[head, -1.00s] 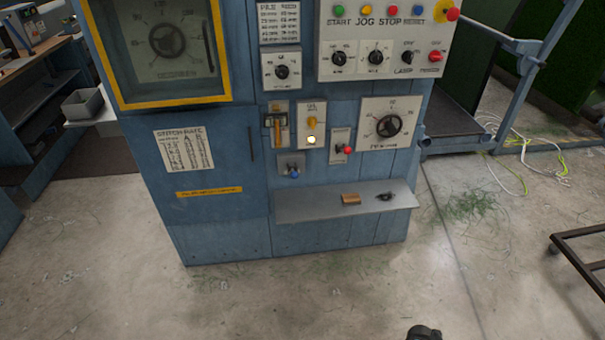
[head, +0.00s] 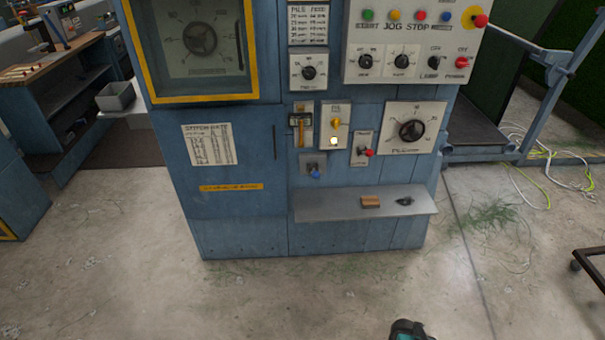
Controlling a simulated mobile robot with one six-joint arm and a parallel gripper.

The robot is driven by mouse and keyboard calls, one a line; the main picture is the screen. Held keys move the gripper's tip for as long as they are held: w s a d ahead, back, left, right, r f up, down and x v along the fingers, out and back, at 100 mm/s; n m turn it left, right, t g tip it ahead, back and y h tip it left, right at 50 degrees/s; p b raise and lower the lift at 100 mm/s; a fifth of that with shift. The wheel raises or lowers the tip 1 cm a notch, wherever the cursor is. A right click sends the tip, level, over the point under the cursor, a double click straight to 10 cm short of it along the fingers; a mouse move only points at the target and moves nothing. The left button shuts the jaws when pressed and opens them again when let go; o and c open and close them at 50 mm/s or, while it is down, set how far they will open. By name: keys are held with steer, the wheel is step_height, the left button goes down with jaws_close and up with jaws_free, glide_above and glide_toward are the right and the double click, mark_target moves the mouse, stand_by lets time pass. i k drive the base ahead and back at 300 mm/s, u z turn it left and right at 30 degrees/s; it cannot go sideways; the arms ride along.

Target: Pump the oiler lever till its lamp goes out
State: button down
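A small plate (head: 346,110), whose label looks like "OIL", is on the blue machine front, with an amber knob or light (head: 335,121) and a round lamp (head: 333,141) below it. The lamp glows pale yellow-white. Left of it, a lever with a yellow handle (head: 301,133) sits on a narrow plate. A blue-knobbed control (head: 315,174) is below, and a red-knobbed one (head: 368,153) is to the right. I cannot read which of these is the oiler lever. Only a dark piece of my arm shows at the bottom edge; no gripper fingers show, and nothing of mine touches the panel.
A grey shelf (head: 330,208) juts out below the controls, holding a brown block (head: 370,201) and a small dark object (head: 404,201). A dial (head: 411,130) and a button panel (head: 420,45) are nearby. Open concrete floor lies in front; cables (head: 545,165) lie at right.

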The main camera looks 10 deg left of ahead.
mark_target(316, 174)
steer(key=u, duration=4.2)
steer(key=i, duration=0.1)
steer(key=z, duration=2.45)
steer(key=i, duration=1)
steer(key=u, duration=0.05)
